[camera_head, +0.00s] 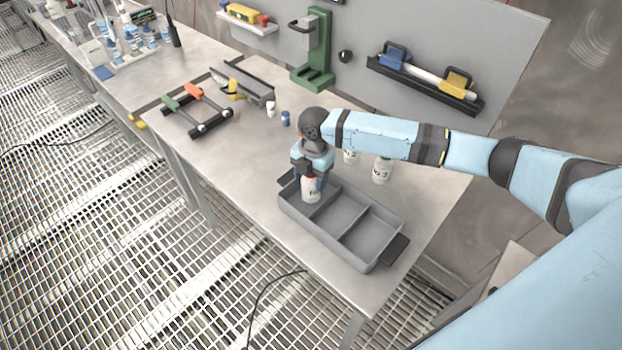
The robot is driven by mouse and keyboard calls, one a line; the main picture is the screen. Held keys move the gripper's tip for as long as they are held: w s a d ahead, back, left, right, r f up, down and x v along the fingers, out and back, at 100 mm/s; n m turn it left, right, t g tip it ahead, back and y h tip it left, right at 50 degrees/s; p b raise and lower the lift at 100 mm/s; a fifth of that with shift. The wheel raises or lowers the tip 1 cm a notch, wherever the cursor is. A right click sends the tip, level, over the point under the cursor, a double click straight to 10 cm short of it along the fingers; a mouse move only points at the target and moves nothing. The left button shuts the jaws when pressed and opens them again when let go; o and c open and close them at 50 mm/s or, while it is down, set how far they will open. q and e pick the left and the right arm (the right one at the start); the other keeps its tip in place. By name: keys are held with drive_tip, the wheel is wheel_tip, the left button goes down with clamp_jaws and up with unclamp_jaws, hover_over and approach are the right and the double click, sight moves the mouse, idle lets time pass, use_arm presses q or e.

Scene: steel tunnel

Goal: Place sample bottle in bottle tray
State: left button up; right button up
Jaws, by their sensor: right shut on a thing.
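The bottle tray (372,262) is a grey open box with dividers and dark end handles, standing near the front edge of the steel table. My right gripper (312,178) points down over the tray's left compartment, shut on a white sample bottle (311,191) with a dark or reddish top. The bottle is upright at the left compartment; whether its base touches the tray floor cannot be told. Two more white bottles stand behind the tray, one at the arm (350,157) partly hidden and one further right (382,170). My left gripper is not in view.
A rack with orange and green handles (190,102) stands left on the steel table (240,160). Small white (270,108) and blue (285,118) containers stand near it. Table room left of the tray is clear.

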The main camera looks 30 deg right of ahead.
drive_tip(key=shift+f, duration=0.7)
drive_tip(key=shift+f, duration=0.1)
drive_tip(key=o, duration=1)
drive_tip(key=shift+o, duration=0.2)
drive_tip(key=r, duration=0.4)
drive_tip(key=d+r+b, duration=0.1)
drive_tip(key=r, duration=0.7)
drive_tip(key=shift+w+d+r, duration=0.1)
drive_tip(key=shift+w+d, duration=0.05)
drive_tip(key=shift+w, duration=0.25)
drive_tip(key=shift+s, duration=0.1)
